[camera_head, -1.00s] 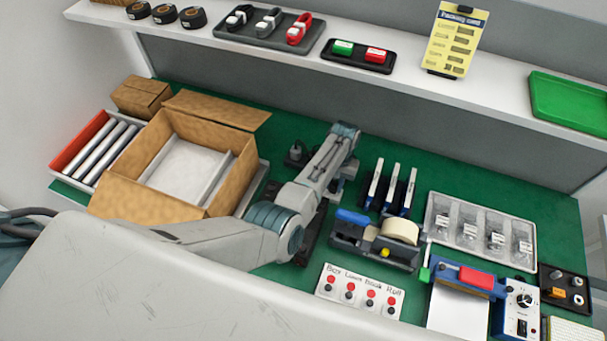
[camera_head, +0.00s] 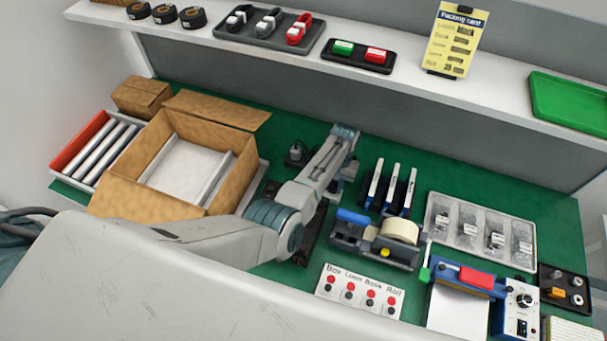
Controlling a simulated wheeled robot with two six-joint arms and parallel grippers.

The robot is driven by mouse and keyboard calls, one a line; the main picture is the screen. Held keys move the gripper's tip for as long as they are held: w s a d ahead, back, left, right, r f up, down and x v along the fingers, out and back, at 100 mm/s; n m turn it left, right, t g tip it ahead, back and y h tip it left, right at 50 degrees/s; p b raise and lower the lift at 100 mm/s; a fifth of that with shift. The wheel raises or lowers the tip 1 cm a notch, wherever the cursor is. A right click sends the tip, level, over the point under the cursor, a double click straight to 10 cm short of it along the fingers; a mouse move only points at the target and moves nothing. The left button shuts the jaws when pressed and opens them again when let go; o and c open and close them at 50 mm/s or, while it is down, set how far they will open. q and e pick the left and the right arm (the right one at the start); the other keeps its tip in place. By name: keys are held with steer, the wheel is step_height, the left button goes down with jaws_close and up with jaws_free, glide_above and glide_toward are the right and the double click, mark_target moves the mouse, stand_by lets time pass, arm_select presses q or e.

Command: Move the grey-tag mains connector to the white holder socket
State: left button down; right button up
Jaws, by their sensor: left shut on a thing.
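My left arm reaches in from the left, and its wrist end hangs over the green bench. My left gripper (camera_head: 337,188) is mostly hidden behind its own arm. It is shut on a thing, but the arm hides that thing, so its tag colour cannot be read. A small dark plug-like piece (camera_head: 297,153) stands on a dark base just left of the wrist. Part of a long dark strip (camera_head: 268,196) shows under and beside the arm. I cannot make out the white holder socket for sure. My right gripper is not in view.
An open cardboard box (camera_head: 150,206) stands left of the arm. A shelf (camera_head: 480,88) runs along the back.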

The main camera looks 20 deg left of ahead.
arm_select(q)
steer(key=c, duration=1.1)
jaws_free()
steer(key=shift+f, duration=0.1)
steer(key=shift+w+r+b, duration=0.35)
steer(key=shift+r+b, duration=0.05)
steer(key=shift+r, duration=1.35)
steer(key=shift+w+r+b, duration=0.4)
steer(key=shift+r+b, duration=0.05)
steer(key=shift+r, duration=1.35)
steer(key=shift+w+r+b, duration=0.35)
steer(key=shift+r+b, duration=0.05)
steer(key=shift+r, duration=1.35)
steer(key=shift+s, duration=0.1)
